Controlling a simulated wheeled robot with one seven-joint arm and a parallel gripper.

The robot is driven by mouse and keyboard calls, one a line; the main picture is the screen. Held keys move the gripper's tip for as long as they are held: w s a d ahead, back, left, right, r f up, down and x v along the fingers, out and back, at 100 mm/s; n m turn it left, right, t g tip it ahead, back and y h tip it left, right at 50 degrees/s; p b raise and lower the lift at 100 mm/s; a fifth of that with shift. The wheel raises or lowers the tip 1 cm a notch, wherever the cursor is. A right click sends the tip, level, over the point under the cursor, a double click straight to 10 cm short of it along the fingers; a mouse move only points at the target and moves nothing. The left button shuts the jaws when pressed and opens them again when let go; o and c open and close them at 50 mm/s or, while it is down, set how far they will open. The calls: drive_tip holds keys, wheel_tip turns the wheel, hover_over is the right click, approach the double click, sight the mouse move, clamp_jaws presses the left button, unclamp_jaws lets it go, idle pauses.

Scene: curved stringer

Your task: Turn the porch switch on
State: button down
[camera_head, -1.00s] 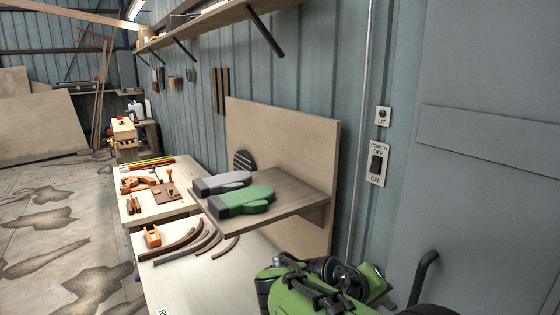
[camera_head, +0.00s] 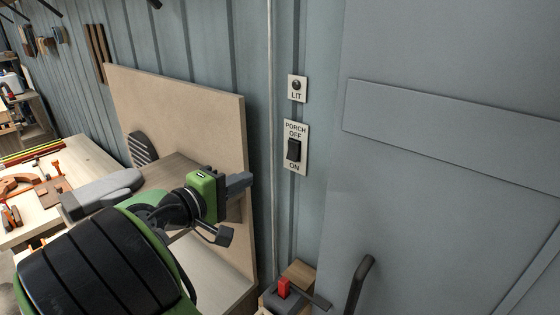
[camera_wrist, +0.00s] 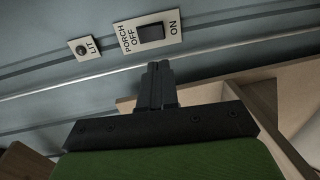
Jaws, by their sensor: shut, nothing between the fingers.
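The porch switch (camera_head: 293,150) is a dark rocker on a pale plate marked PORCH, OFF at the top and ON at the bottom, on the blue-grey wall. In the wrist view the switch (camera_wrist: 151,33) lies just beyond the fingertips, with ON on the right. Above it on the wall is a small plate marked LIT with a dark lamp (camera_head: 297,85); the lamp also shows in the wrist view (camera_wrist: 82,49). My gripper (camera_head: 246,181) is shut and empty, left of and slightly below the switch, apart from it. In the wrist view its fingers (camera_wrist: 158,68) are together.
A tan upright board (camera_head: 185,115) stands behind my gripper. A door handle (camera_head: 360,283) and a wooden block with a red part (camera_head: 284,288) are below. The wall around the switch is clear.

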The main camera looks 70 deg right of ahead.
drive_tip(key=d, duration=0.1)
approach(291, 160)
drive_tip(key=x, duration=0.6)
drive_tip(key=shift+d+r, duration=0.15)
drive_tip(key=shift+r, duration=0.1)
drive_tip(key=shift+s+d+f, duration=0.1)
drive_tip(key=shift+s+d, duration=0.05)
drive_tip(key=shift+d, duration=0.15)
drive_tip(key=shift+d+f, duration=0.1)
drive_tip(key=shift+d, duration=0.05)
drive_tip(key=shift+f, duration=0.1)
